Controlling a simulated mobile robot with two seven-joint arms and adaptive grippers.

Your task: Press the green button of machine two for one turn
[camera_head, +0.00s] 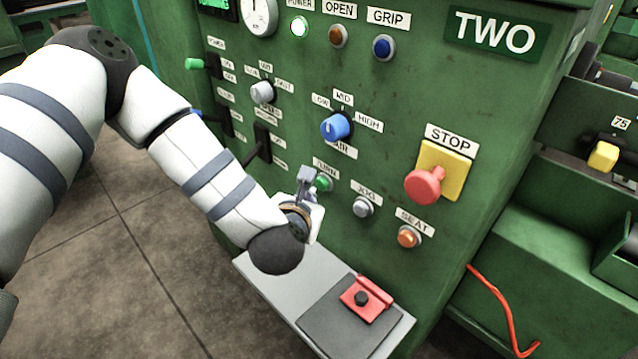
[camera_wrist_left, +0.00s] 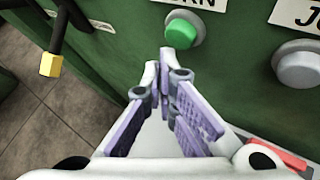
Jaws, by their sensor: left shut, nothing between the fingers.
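Machine two is a green panel with a "TWO" sign (camera_head: 496,33). Its green button (camera_head: 324,183) sits under a "TURN" label, partly behind my gripper in the head view. My left gripper (camera_head: 306,175) is shut and empty, just in front of and beside this button. In the left wrist view, the green button (camera_wrist_left: 181,33) stands just beyond the fingertips of my left gripper (camera_wrist_left: 160,68). I cannot tell whether they touch. My right gripper is not in view.
A grey "JOG" button (camera_head: 363,207), an orange "SEAT" button (camera_head: 409,237) and a red "STOP" button (camera_head: 424,186) are to the right. A blue knob (camera_head: 336,126) is above. A grey shelf (camera_head: 272,284) with a red part (camera_head: 366,298) juts out below.

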